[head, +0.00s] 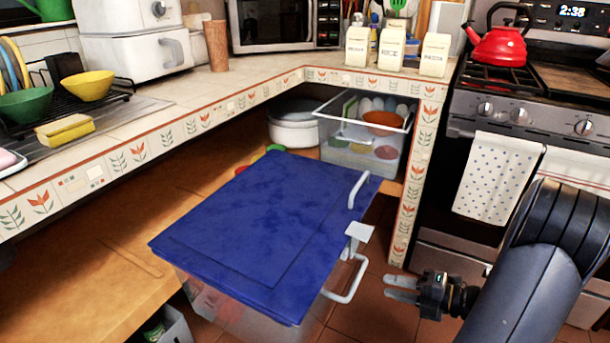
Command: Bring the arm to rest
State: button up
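My gripper (388,288) is at the lower right, in front of the oven and to the right of the blue-lidded box. Its two grey fingers point left, with a small gap and nothing between them. My dark arm (525,295) reaches in from the lower right edge. The gripper is apart from the box's white handle.
A clear box with a blue lid (265,225) juts out from the wooden shelf (90,265). An open clear bin (365,155) stands behind it. The tiled counter (215,85) runs above. The stove (525,110) is at right. Some floor (375,315) shows below the gripper.

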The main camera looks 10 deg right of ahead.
aim_at(358, 277)
jog(key=shift+b+x, duration=1.15)
jog(key=shift+x, duration=3.6)
jog(key=shift+s+r, duration=0.15)
